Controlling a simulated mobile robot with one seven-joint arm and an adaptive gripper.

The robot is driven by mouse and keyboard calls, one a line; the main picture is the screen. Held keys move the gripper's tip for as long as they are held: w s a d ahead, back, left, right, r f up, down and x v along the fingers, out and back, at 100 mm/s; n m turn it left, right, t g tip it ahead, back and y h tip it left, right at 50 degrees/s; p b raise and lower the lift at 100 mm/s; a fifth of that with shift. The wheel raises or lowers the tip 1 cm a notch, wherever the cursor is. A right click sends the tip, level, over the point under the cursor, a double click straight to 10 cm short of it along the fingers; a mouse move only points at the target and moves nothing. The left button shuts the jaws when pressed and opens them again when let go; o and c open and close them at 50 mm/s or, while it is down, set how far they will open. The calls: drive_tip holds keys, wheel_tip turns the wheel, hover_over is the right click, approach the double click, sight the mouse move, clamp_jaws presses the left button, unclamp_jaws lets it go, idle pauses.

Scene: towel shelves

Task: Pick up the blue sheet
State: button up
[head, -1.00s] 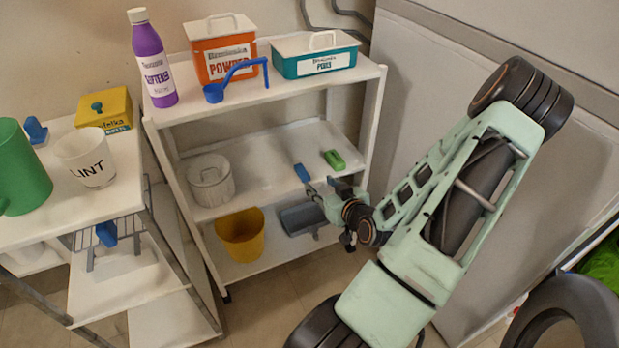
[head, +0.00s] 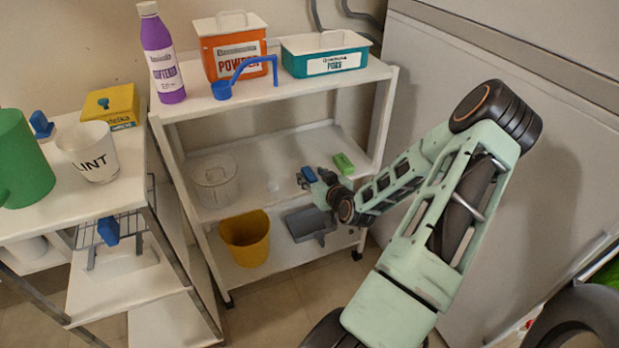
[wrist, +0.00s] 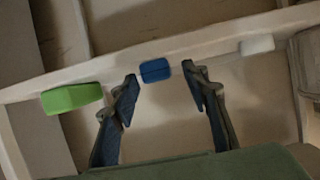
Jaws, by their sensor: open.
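The blue sheet (head: 308,174) shows as a small blue folded block on the middle shelf of the white rack. In the wrist view the blue sheet (wrist: 155,71) lies ahead, between the directions of the two fingertips and slightly beyond them. My gripper (head: 311,182) is at the front of that shelf, close to the blue sheet and partly overlapping it in the head view. In the wrist view my gripper (wrist: 160,77) is open with nothing between its fingers. Whether a finger touches the sheet I cannot tell.
A green block (wrist: 72,97) lies left of the blue sheet in the wrist view, a white block (wrist: 257,45) right of it. Below are a yellow bucket (head: 246,240) and a grey dustpan (head: 310,223).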

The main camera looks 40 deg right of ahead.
sight(312, 178)
drive_tip(key=c, duration=0.8)
drive_tip(key=shift+r, duration=0.1)
drive_tip(key=shift+r, duration=0.55)
drive_tip(key=r+p, duration=0.1)
drive_tip(key=r, duration=0.2)
drive_tip(key=shift+s+a+p, duration=0.1)
drive_tip(key=shift+s+p, duration=0.1)
drive_tip(key=shift+p, duration=0.15)
drive_tip(key=s+a+r+p, duration=0.6)
drive_tip(key=s+r+p, duration=0.3)
drive_tip(key=s, duration=0.3)
drive_tip(key=shift+a+p, duration=0.15)
drive_tip(key=shift+p, duration=0.6)
